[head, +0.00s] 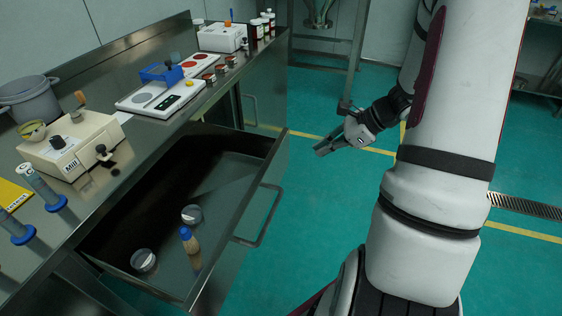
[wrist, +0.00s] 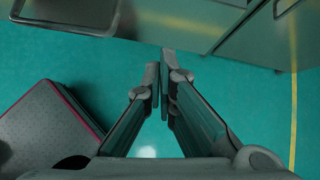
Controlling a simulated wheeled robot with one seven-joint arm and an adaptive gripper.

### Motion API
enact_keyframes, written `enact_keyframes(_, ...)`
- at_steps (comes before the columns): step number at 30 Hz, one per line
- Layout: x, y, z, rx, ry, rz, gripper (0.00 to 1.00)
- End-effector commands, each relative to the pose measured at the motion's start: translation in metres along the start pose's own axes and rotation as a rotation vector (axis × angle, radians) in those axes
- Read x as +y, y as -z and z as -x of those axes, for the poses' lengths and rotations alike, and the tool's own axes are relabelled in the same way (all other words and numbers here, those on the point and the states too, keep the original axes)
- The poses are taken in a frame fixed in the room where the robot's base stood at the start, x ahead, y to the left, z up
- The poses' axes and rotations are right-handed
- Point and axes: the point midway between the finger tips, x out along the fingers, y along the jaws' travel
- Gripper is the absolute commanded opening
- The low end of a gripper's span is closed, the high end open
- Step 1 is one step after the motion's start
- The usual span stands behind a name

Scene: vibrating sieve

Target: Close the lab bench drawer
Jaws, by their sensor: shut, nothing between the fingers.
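The lab bench drawer (head: 283,165) is pulled far out from the bench in the head view, with a bar handle (head: 262,217) on its front. Inside it lie two round clear dishes (head: 143,260) and a small bottle with a blue cap (head: 189,240). My gripper (head: 320,152) is to the right of the drawer front, apart from it, over open floor. In the wrist view my gripper (wrist: 164,65) is shut and empty, its fingertips together. Part of the drawer and its handle show at the top left of the wrist view (wrist: 68,14).
The steel bench top holds a mill (head: 75,150), a grey pot (head: 28,98), balances (head: 160,98) and blue-based cylinders (head: 42,187). A metal stand (head: 355,60) is behind my gripper. The green floor (head: 310,220) right of the drawer is clear.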

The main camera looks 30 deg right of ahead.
Motion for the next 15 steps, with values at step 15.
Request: enact_keyframes(15,-0.017,0.044,-0.043,-0.030,0.057,-0.184,0.00)
